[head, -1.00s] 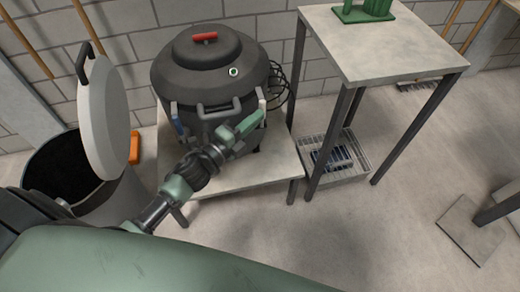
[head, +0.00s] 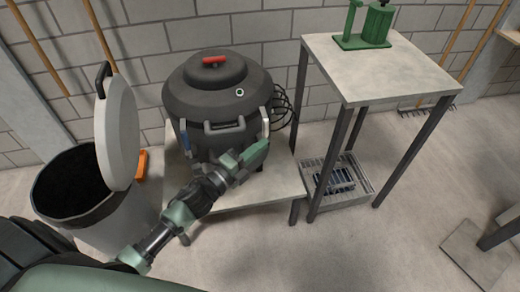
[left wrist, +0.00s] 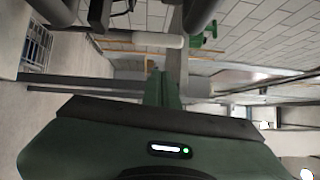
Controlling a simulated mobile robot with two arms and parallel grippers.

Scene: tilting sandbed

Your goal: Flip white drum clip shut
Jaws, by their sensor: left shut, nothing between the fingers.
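A dark drum (head: 205,128) with a domed lid (head: 190,97) and a red lid handle (head: 214,60) stands on a low table. The white clip (head: 265,122) is upright at the drum's right front side; I cannot tell whether it is latched. A white bar, apparently this clip, shows in the left wrist view (left wrist: 158,40). A blue clip (head: 185,141) is at the drum's left. My left gripper (head: 263,146) is shut and empty, just below and in front of the white clip; contact cannot be made out. My right gripper is not in view.
The low table (head: 250,191) carries the drum, with dark cables (head: 284,108) behind it. A taller table (head: 375,62) with a green device (head: 372,30) stands right, above a wire basket (head: 345,192). A grey bin (head: 110,222) with raised lid (head: 118,135) is left.

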